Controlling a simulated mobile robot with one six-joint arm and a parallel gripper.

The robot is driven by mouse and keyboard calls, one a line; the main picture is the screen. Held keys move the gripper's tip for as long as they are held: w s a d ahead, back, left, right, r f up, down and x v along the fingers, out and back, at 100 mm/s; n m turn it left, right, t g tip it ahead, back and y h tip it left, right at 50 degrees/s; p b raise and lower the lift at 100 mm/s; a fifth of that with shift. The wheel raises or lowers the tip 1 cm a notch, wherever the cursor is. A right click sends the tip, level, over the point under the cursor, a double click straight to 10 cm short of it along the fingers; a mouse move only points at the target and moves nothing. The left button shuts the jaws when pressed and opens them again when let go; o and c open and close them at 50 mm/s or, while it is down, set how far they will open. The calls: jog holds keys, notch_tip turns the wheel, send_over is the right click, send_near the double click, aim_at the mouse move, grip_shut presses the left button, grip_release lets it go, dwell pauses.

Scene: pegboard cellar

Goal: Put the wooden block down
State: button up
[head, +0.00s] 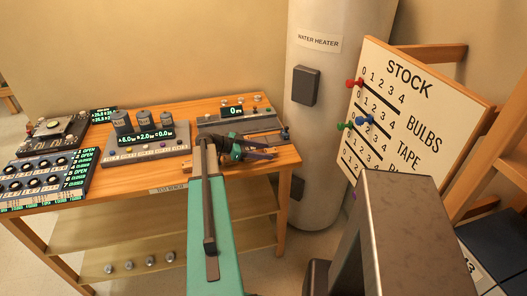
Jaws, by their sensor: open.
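My gripper (268,153) is open at the end of my teal and dark arm. It is over the right end of the wooden workbench (230,182), in front of a grey device with a green readout (240,125). I cannot make out a wooden block between or near the fingers. It may be hidden by the gripper or blend with the wood-coloured bench top. Whether the fingers touch the bench is too small to tell.
A grey unit with three cylinders (145,150) stands mid-bench, with a dark knobbed panel (45,178) at left. A white water heater (318,110) stands behind the right end. A STOCK pegboard (415,115) is at right. The front right bench strip looks bare.

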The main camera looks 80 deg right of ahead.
aim_at(265, 152)
jog(key=b+v, duration=0.2)
jog(key=v, duration=0.1)
jog(key=shift+w+a+f, duration=0.1)
jog(key=shift+f, duration=0.05)
jog(key=b+v, duration=0.3)
jog(key=v, duration=0.7)
jog(key=shift+w+a+r, duration=0.15)
jog(key=shift+a+r, duration=0.05)
jog(key=shift+r, duration=0.05)
dwell(0.3)
